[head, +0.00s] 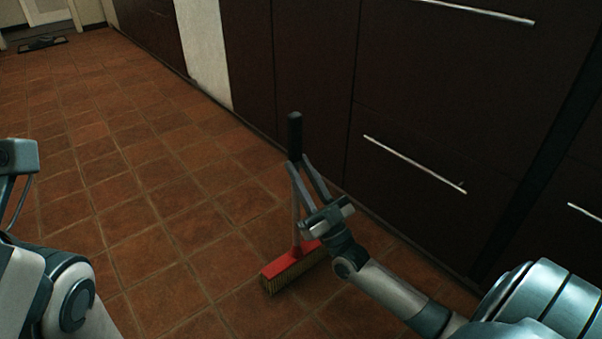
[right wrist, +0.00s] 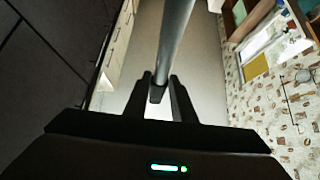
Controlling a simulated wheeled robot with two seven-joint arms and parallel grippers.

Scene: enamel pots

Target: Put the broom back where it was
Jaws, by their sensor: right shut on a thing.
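The broom has a red head (head: 294,266) with tan bristles and a grey stick with a black grip (head: 295,134) at its top. It stands roughly upright near the middle of the head view, in front of the dark cabinets. I cannot tell whether its bristles touch the floor. My right gripper (head: 302,161) is shut on the broom's handle just below the black grip. In the right wrist view the grey stick (right wrist: 172,42) runs up between my right gripper's fingers (right wrist: 162,86). My left arm shows at the left edge, but its gripper is not in view.
Dark cabinets with drawers (head: 425,125) and metal handles line the right side. A pale wall strip (head: 203,45) stands between cabinet sections. The tiled floor (head: 130,180) is clear to the left of the broom. A dark mat (head: 42,43) lies far back left.

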